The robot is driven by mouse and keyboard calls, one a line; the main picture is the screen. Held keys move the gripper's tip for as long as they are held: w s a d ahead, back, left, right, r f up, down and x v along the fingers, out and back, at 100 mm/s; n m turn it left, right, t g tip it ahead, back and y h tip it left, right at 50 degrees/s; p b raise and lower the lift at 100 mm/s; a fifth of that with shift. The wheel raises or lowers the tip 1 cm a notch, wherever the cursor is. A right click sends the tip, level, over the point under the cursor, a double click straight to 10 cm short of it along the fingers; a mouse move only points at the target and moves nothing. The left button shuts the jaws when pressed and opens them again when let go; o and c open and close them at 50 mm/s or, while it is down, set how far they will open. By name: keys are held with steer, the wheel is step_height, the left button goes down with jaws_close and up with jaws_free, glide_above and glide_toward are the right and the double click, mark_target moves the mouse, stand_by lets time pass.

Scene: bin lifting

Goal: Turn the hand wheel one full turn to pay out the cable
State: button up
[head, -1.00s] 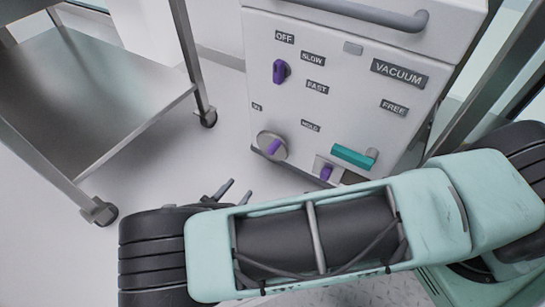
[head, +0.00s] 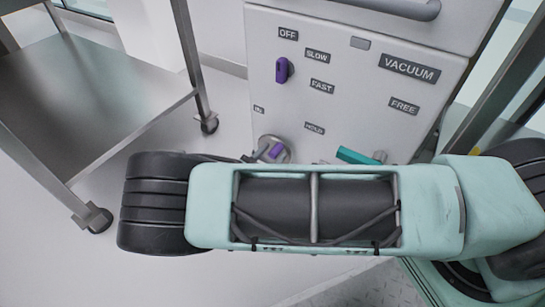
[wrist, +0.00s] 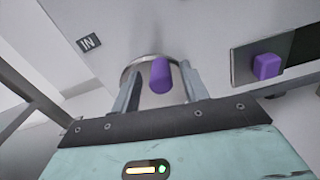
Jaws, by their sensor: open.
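The hand wheel is a round grey disc (head: 264,143) with a purple handle (head: 276,151), low on the white cabinet's front. In the head view my arm hides its lower edge. In the wrist view the disc (wrist: 127,73) shows behind the purple handle (wrist: 161,76). My gripper (wrist: 160,69) is open, with one finger on each side of the handle. Gaps show between the handle and both fingers; I cannot tell how deep the handle sits between them. In the head view my gripper is almost wholly hidden behind my arm. No cable is in view.
The cabinet (head: 350,100) also carries a purple selector knob (head: 282,70), a teal handle (head: 355,156) and a purple slider (wrist: 267,66) right of the wheel. A steel cart (head: 90,90) stands at left, with bare floor between it and the cabinet.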

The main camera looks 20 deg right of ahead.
steer(key=shift+w+d, duration=0.2)
steer(key=shift+d, duration=0.1)
jaws_close()
steer(key=shift+r, duration=0.1)
steer(key=shift+w+a+r+n+p, duration=0.15)
steer(key=shift+w+n+p, duration=0.05)
steer(key=shift+n+p, duration=0.4)
steer(key=shift+w+a+r+n+p, duration=0.1)
steer(key=shift+w+a+n+p, duration=0.1)
steer(key=shift+n+p, duration=0.35)
steer(key=shift+w+a+n+p, duration=0.25)
steer(key=shift+w+n+p, duration=0.15)
steer(key=shift+n, duration=0.55)
steer(key=shift+w+a+n+p, duration=0.25)
steer(key=shift+n+p, duration=0.1)
steer(key=shift+n, duration=0.55)
